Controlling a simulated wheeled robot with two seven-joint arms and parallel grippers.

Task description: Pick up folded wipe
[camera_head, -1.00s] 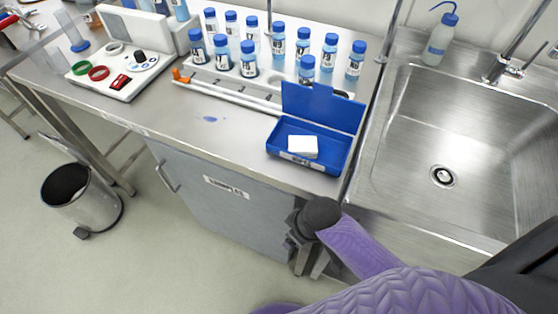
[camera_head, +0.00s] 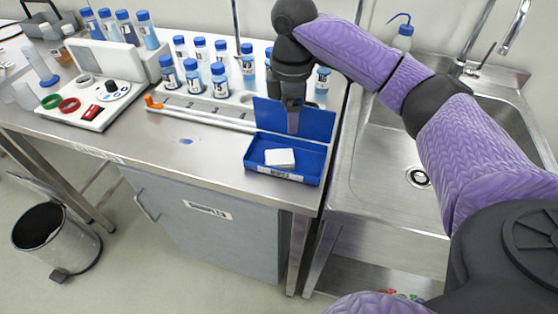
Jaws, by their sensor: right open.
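The folded wipe (camera_head: 280,158) is a small white rectangle lying in the blue box (camera_head: 303,173). The box is open, its lid standing up at the back, on the bench near the sink. My right gripper (camera_head: 293,122) points down in front of the raised lid, above the back part of the box and behind the wipe. It is open, apart from the wipe, and its fingertips are small in the picture. My left gripper is not in view.
Blue-capped bottles (camera_head: 219,82) stand in several places behind the box, beside a white rail (camera_head: 205,116). A control panel (camera_head: 92,100) sits at left. The sink (camera_head: 385,160) is at right. A blue spill (camera_head: 186,141) marks the otherwise clear bench front. A bin (camera_head: 50,240) stands on the floor.

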